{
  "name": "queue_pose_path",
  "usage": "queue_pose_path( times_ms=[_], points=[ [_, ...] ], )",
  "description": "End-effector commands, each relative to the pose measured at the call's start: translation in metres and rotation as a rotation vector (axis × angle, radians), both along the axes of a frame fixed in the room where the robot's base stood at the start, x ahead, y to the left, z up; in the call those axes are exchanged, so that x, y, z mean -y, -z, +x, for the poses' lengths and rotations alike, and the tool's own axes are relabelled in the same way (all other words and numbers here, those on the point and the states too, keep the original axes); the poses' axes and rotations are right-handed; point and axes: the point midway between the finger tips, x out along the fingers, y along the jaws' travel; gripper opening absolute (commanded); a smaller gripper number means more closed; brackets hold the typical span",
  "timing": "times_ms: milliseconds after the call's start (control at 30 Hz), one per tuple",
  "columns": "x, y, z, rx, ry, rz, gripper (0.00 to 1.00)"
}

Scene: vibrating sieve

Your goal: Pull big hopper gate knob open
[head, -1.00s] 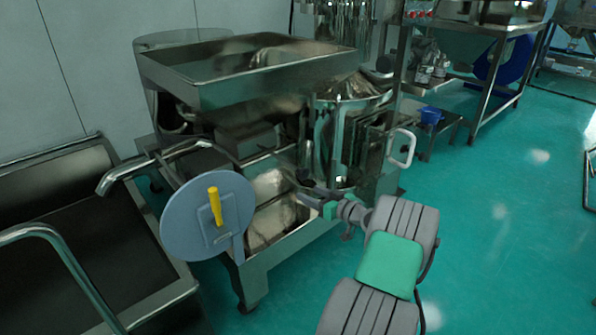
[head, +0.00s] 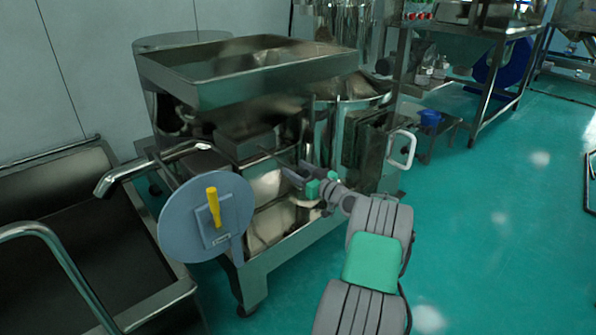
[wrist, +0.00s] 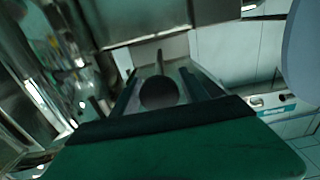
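The big steel hopper (head: 260,75) is the wide shallow tray on top of the machine in the head view. A dark round knob (wrist: 159,92) on a thin rod shows in the wrist view, seemingly the gate knob. My gripper (wrist: 158,88) is open, with one finger on each side of the knob and gaps visible beside it. I cannot tell how deep the knob lies between the fingers. In the head view my gripper (head: 291,178) is at the machine's front, below the hopper; the knob cannot be made out there.
A blue-grey disc with a yellow handle (head: 213,207) stands left of my gripper. A steel spout (head: 125,175) and a dark bin (head: 80,240) lie further left. A white handle (head: 401,149) is to the right.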

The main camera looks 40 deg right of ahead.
Motion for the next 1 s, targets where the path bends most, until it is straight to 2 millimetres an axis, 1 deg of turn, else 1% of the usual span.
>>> queue_pose_path(
  times_ms=[33,67,600,1000],
  points=[
    [0.0000,0.0000,-0.0001,0.000,0.000,0.000,0.47],
    [-0.0001,0.0000,-0.0001,0.000,0.000,0.000,0.45],
    [-0.0001,0.0001,-0.0002,0.000,0.000,0.000,0.01],
    [-0.0001,0.0001,-0.0002,0.000,0.000,0.000,0.00]
  ],
)
